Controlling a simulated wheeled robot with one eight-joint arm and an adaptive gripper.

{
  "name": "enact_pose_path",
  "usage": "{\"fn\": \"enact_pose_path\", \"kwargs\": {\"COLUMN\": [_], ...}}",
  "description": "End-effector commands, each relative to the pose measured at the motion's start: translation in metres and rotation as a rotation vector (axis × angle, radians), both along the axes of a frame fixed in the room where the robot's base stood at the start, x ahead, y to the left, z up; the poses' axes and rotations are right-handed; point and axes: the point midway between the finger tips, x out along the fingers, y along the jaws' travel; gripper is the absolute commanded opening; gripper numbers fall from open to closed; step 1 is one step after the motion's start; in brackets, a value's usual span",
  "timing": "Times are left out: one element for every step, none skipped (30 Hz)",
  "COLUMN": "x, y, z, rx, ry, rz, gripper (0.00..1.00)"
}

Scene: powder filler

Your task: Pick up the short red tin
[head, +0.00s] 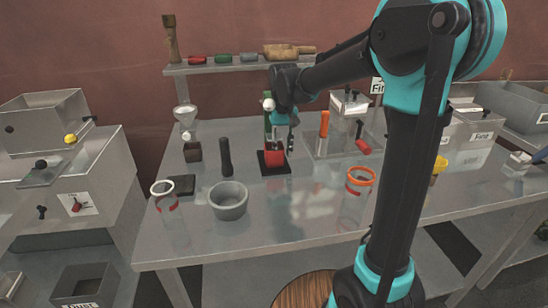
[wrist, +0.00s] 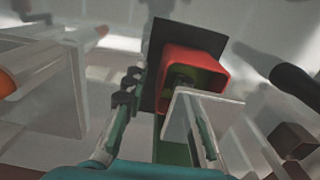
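The short red tin (head: 274,157) stands on a black square base on the table, just in front of a green post (head: 268,124). In the wrist view the open-topped red tin (wrist: 192,62) shows its dark green inside, on the black plate (wrist: 160,32). My gripper (head: 287,135) is above and close to the tin in the head view. In the wrist view my gripper (wrist: 168,92) is open. Its left finger is beside the tin, and its right finger pad overlaps the tin's near rim in the picture. I cannot tell whether either finger touches it.
A black cylinder (head: 226,157) and grey bowl (head: 229,200) stand left of the tin. A clear box with an orange-handled tool (head: 324,124) is to the right. An orange-rimmed jar (head: 360,177) stands in front right. A shelf (head: 215,69) runs behind. The table's front middle is clear.

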Motion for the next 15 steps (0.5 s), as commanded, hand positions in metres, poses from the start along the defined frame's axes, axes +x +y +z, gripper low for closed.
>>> {"fn": "enact_pose_path", "kwargs": {"x": [0.0000, 0.0000, 0.0000, 0.0000, 0.0000, -0.0001, -0.0001, 0.0000, -0.0001, -0.0001, -0.0001, -0.0001, -0.0001, -0.0001, -0.0001], "y": [0.0000, 0.0000, 0.0000, 0.0000, 0.0000, 0.0000, 0.0000, 0.0000, 0.0000, 0.0000, 0.0000, 0.0000, 0.0000, 0.0000, 0.0000], "z": [-0.0009, -0.0010, -0.0009, -0.0008, -0.0008, -0.0007, -0.0007, -0.0007, -0.0007, -0.0006, -0.0006, -0.0006, -0.0006, -0.0006, -0.0006], "rx": [0.000, 0.000, 0.000, 0.000, 0.000, 0.000, 0.000, 0.000, 0.000, 0.000, 0.000, 0.000, 0.000, 0.000, 0.000], "ry": [0.000, 0.000, 0.000, 0.000, 0.000, 0.000, 0.000, 0.000, 0.000, 0.000, 0.000, 0.000, 0.000, 0.000, 0.000], "rz": [0.000, 0.000, 0.000, 0.000, 0.000, 0.000, 0.000, 0.000, 0.000, 0.000, 0.000, 0.000, 0.000, 0.000, 0.000], "gripper": [0.27, 0.27, 0.27, 0.27, 0.27, 0.27, 0.23, 0.19, 0.14, 0.11, 0.07, 0.02, 0.00, 0.00, 0.00]}}
